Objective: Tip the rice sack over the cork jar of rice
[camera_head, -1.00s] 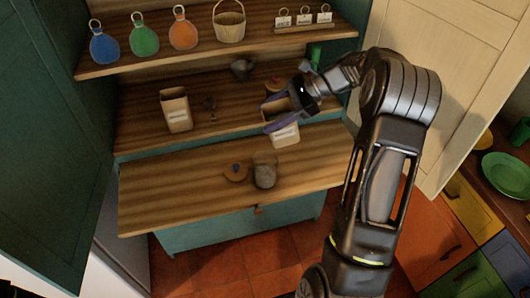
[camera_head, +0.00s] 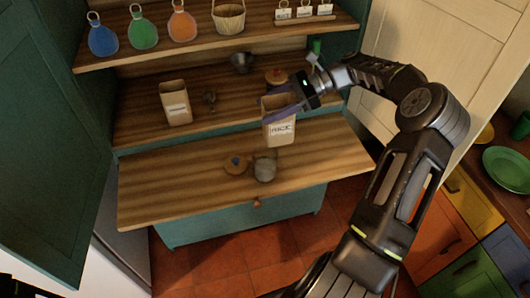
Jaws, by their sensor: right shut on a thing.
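The tan rice sack (camera_head: 279,133), labelled RICE, has its open top up and leans only slightly. My right gripper (camera_head: 281,113) is shut on it near its top, with purple fingers along its sides. The sack hangs over the rear of the lower wooden board, behind and a little right of the grey glass jar (camera_head: 264,171). The jar stands open on the board, and its contents are too dark to tell. A round cork lid (camera_head: 236,164) lies just left of the jar.
On the middle shelf stand another tan sack (camera_head: 175,103), a small scoop-like thing (camera_head: 210,99), a dark funnel-like thing (camera_head: 241,62) and a lidded jar (camera_head: 276,77). The upper shelf holds a basket (camera_head: 229,18). The board's left part is clear.

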